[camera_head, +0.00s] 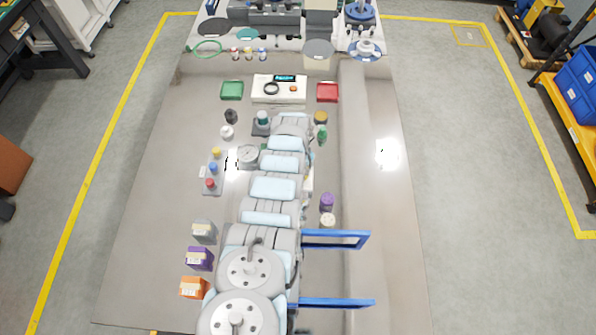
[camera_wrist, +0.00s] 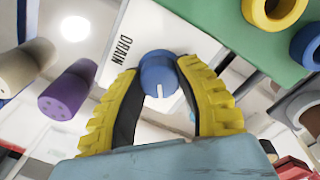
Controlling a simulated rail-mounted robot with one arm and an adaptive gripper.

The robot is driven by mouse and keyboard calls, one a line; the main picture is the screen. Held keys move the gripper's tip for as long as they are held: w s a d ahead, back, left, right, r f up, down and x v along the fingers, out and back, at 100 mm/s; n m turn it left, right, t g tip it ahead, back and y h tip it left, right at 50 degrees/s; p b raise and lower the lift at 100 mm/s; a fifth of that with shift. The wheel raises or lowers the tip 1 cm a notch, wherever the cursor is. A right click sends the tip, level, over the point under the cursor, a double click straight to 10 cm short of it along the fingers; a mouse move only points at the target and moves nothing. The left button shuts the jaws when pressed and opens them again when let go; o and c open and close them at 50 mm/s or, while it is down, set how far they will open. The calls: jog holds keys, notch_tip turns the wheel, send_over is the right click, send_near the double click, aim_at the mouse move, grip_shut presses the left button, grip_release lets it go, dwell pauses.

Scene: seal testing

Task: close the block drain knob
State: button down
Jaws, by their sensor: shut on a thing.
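The drain knob (camera_wrist: 158,75) is a blue round knob with a white pointer line. It sits on a white block face (camera_wrist: 150,32) beside the printed word DRAIN. In the wrist view my gripper (camera_wrist: 161,87) has its yellow ribbed fingers with dark pads shut around the knob, one on each side. The pointer line runs roughly up and down in this view, toward the gripper's palm. In the head view my arm covers the gripper and the knob, and I cannot make out either there.
A purple cylinder (camera_wrist: 62,97) and a beige one (camera_wrist: 25,68) stand near the gripper. A green plate (camera_wrist: 235,35) carries a yellow ring and a blue ring. In the head view, a gauge (camera_head: 248,155) stands left of my arm.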

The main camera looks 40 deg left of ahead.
jog(key=n, duration=0.6)
jog(key=shift+p, duration=0.3)
jog(key=n, duration=0.5)
jog(key=shift+b, duration=0.3)
jog(key=shift+n, duration=0.3)
jog(key=c, duration=0.6)
grip_release()
jog(key=shift+f, duration=0.1)
